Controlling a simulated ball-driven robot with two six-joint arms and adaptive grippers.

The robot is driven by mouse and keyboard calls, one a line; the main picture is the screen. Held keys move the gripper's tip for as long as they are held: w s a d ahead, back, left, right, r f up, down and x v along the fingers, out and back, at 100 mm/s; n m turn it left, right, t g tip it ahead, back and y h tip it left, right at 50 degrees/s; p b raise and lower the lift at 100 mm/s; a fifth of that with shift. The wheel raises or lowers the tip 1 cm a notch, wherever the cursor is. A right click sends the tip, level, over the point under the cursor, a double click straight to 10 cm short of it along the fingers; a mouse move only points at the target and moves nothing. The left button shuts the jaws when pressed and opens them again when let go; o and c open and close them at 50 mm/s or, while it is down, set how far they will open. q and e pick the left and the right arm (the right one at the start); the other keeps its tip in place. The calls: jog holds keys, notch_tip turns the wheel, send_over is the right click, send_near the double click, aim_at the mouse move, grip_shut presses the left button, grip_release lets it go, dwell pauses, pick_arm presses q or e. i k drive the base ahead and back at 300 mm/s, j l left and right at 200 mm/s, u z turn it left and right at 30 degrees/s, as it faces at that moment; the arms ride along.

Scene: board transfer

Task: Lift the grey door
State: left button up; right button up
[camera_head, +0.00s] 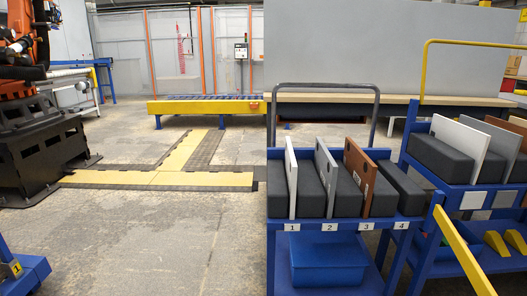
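A light grey door panel (325,172) stands upright in the blue cart (343,224), in the slot labelled 2, between dark foam blocks. Its lower part is hidden by the foam. A white panel (291,172) stands in slot 1 to its left, and a brown panel (360,168) stands in slot 3 to its right. No panel shows in slot 4. Another grey panel (498,138) stands in the cart at the right, behind a white panel (462,146). Neither of my grippers is in view.
A dark handle bar (325,86) arches over the back of the front cart. A blue bin (328,262) sits on its lower shelf. The right cart has yellow bars (462,248). Orange and black machinery (38,130) stands at left. The concrete floor at left centre is clear.

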aim_at(327, 169)
jog(key=l, duration=1.2)
jog(key=i+l+z, duration=0.1)
jog(key=l, duration=1.05)
